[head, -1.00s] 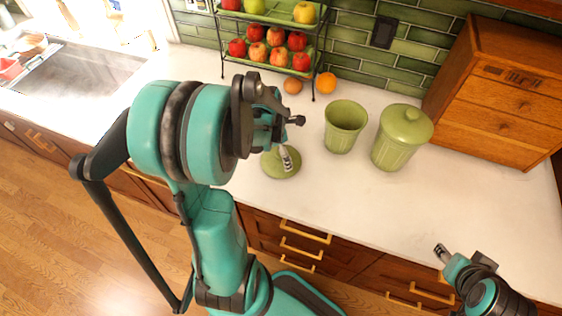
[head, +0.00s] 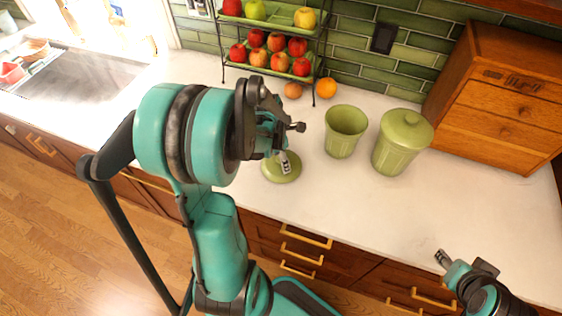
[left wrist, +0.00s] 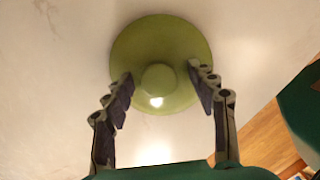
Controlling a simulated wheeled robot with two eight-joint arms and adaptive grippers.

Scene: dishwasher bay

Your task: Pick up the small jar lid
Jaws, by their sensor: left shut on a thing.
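The small jar lid (head: 279,177) is a green disc with a round knob, close above or on the white counter; I cannot tell which. It also shows from above in the left wrist view (left wrist: 160,40). My left gripper (left wrist: 160,80) is over it, shut on the lid, with a finger on each side of the knob. In the head view my left wrist hides part of the lid. The small green jar (head: 345,133) stands open to its right. My right gripper (head: 444,260) is at the lower right, away from the lid; its jaw opening is unclear.
A larger green jar with its lid on (head: 399,145) stands right of the open jar. A wooden drawer box (head: 508,105) is at the back right. A fruit rack (head: 270,68) stands behind, with an orange (head: 326,88) beside it. The front right counter is clear.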

